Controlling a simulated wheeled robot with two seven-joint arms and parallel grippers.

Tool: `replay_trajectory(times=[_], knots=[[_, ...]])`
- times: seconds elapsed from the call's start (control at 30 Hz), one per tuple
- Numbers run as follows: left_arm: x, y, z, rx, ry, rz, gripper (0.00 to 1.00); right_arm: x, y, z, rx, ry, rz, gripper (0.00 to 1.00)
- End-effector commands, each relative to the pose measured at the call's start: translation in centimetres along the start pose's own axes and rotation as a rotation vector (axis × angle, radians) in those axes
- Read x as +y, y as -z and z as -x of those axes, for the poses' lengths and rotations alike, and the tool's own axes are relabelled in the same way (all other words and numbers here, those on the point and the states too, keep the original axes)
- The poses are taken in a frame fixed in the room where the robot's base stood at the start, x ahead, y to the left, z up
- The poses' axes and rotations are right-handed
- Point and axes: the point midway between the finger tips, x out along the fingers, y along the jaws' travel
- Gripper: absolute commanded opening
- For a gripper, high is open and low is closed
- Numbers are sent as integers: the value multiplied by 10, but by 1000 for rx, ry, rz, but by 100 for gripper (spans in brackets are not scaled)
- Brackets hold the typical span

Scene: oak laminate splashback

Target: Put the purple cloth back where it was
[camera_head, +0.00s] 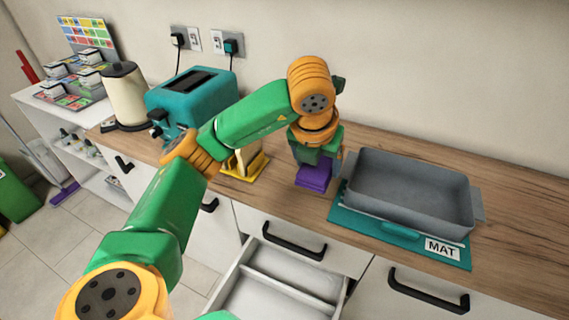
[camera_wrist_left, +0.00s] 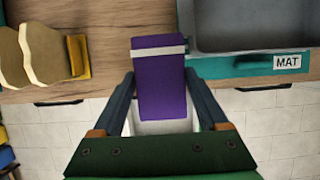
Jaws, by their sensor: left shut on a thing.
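The purple cloth (camera_head: 313,178), a folded block with a pale band, is in my left gripper (camera_head: 315,160). In the left wrist view the cloth (camera_wrist_left: 160,85) lies between the two fingers, which are shut on it. It shows against the counter's front part, left of the teal mat; I cannot tell whether it touches the worktop. My right gripper is not in view.
A grey tray (camera_head: 410,192) stands on the teal mat (camera_head: 352,222) labelled MAT. A yellow holder (camera_head: 252,168) with boards, a teal toaster (camera_head: 200,95) and a kettle (camera_head: 124,92) are to the left. An open, empty-looking drawer (camera_head: 285,270) juts out below the counter.

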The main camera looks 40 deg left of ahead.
Motion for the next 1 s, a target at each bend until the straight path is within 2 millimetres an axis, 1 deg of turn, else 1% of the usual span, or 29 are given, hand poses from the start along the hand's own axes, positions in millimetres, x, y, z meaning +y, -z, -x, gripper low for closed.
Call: replay_trajectory(times=[0.03,0.07,0.1,0.13,0.2,0.3,0.47,0.5,0.6,0.7,0.87,0.97,1.0], knots=[[12,-5,-16,10,0,8,32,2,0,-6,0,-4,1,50],[19,-10,-23,10,-2,8,32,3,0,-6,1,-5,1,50],[30,-19,-26,11,-5,9,32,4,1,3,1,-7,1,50],[38,-24,-32,9,-7,8,32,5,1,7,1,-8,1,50],[48,-26,-56,10,-6,4,32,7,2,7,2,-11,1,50],[59,-29,-80,7,-5,3,32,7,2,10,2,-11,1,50],[70,-33,-102,4,-4,2,32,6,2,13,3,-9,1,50],[70,-30,-109,7,-3,-2,32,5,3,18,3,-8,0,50],[69,-23,-124,5,-2,-2,32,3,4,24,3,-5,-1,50],[69,-22,-131,0,-2,-2,32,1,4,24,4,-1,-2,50],[69,-22,-131,0,-1,-2,32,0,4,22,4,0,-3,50],[69,-20,-134,0,-1,-2,32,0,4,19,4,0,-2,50],[69,-20,-135,0,-1,-2,79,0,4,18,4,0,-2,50]])
